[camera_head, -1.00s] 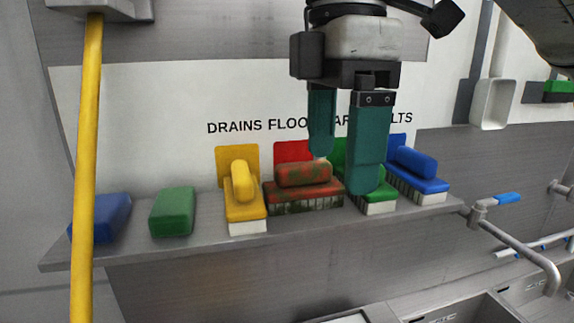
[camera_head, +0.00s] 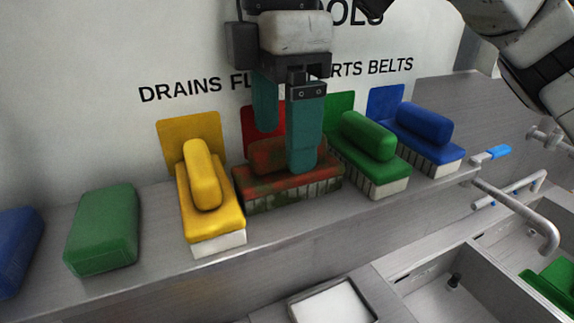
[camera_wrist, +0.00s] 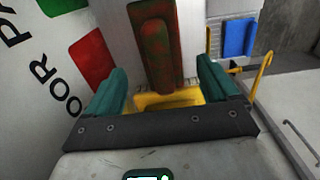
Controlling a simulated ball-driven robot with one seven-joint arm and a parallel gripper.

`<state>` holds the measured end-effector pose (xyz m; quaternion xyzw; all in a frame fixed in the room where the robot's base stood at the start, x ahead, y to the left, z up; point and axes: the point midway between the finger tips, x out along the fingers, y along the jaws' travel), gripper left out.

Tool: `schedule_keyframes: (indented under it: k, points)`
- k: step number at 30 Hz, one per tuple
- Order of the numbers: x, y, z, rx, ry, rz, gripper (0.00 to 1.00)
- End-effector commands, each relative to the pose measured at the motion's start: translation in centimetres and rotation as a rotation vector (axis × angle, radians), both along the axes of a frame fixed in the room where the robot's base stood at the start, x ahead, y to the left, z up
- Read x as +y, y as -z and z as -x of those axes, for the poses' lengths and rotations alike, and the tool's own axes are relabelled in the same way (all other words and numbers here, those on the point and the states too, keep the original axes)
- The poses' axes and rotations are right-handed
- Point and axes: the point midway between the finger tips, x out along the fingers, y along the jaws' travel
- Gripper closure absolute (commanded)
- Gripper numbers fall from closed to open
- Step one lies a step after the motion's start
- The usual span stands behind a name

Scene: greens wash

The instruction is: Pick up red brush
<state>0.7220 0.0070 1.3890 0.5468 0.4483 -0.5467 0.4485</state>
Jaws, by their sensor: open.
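The red brush (camera_head: 258,190) stands on the steel shelf, bristles down, its red body stained with dark green-brown dirt. It is between the yellow brush and the green brush. My gripper (camera_head: 284,150) is open, with teal fingers pointing down at the red brush. In the head view the near finger hides part of its handle, and the far finger is behind the handle. In the wrist view the red handle (camera_wrist: 158,45) lies between and beyond the two spread fingers (camera_wrist: 160,88). I cannot tell if either finger touches it.
A yellow brush (camera_head: 205,205) is close on the left, a green brush (camera_head: 368,140) close on the right, a blue brush (camera_head: 428,130) beyond. Green (camera_head: 103,232) and blue (camera_head: 15,250) blocks sit at the left of the shelf (camera_head: 160,275). Sinks (camera_head: 455,295) lie below right.

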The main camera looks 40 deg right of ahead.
Motion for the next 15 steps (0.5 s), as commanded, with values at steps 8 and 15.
schedule_keyframes:
  k: [8,15]
  points:
    - [-0.8,3.0,0.2,0.003,0.0,0.001,0.13]
    - [-0.7,5.3,0.2,0.001,-0.002,-0.001,0.13]
